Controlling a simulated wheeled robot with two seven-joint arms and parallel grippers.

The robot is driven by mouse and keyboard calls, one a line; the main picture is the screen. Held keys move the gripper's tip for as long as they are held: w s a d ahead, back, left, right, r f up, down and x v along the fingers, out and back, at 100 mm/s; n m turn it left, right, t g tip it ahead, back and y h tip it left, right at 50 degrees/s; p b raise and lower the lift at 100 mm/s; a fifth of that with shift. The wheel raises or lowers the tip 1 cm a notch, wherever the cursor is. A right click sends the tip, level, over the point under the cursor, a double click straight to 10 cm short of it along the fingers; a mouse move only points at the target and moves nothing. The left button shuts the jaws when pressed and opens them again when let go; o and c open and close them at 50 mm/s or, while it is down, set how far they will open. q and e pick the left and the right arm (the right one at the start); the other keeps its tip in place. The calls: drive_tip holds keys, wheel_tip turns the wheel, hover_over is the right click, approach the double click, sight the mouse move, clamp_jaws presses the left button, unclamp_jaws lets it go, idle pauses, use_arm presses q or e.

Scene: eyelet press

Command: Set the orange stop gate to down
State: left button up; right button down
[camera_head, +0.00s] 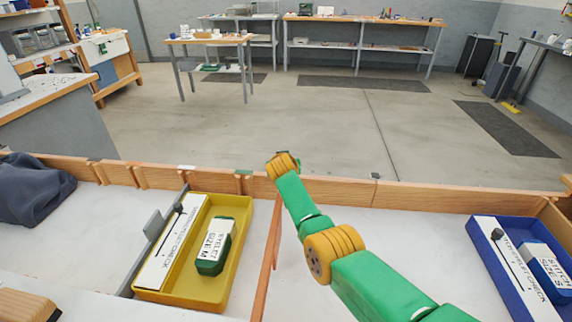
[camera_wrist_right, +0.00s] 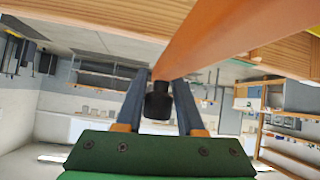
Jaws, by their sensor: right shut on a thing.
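The orange stop gate (camera_head: 270,242) shows in the head view as a narrow orange bar, to the right of the yellow tray. In the right wrist view, the gate (camera_wrist_right: 215,40) is a broad orange bar crossing from the upper right to the fingertips. A dark knob (camera_wrist_right: 158,102) sits at its near end. My right gripper (camera_wrist_right: 160,85) is shut on this knob, one finger on each side. In the head view my right arm reaches in from the lower right, and its gripper cannot be made out. My left gripper is in neither view.
A yellow tray (camera_head: 244,262) holds a green "EYELET SIZE M" block (camera_head: 215,246) and a white strip. A blue tray (camera_head: 487,262) with a "STITCH SIZE S" block (camera_head: 546,270) is at right. A wooden rail (camera_head: 420,197) edges the table's far side. Dark cloth (camera_head: 32,190) lies left.

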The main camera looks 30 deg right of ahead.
drive_tip(key=shift+s+a+f, duration=0.15)
drive_tip(key=shift+s+f, duration=0.05)
drive_tip(key=shift+f, duration=0.35)
drive_tip(key=c, duration=0.7)
unclamp_jaws()
drive_tip(key=shift+o, duration=0.9)
drive_tip(key=shift+w, duration=0.25)
drive_tip(key=shift+r, duration=0.1)
drive_tip(key=shift+r, duration=0.1)
drive_tip(key=shift+s+a+r+p, duration=0.15)
drive_tip(key=shift+s+r+p, duration=0.15)
drive_tip(key=shift+r+p, duration=0.25)
drive_tip(key=p+v, duration=0.2)
drive_tip(key=v, duration=0.3)
drive_tip(key=shift+s+a+f, duration=0.1)
drive_tip(key=shift+f, duration=0.1)
drive_tip(key=shift+s+a+r, duration=0.2)
drive_tip(key=shift+s, duration=0.15)
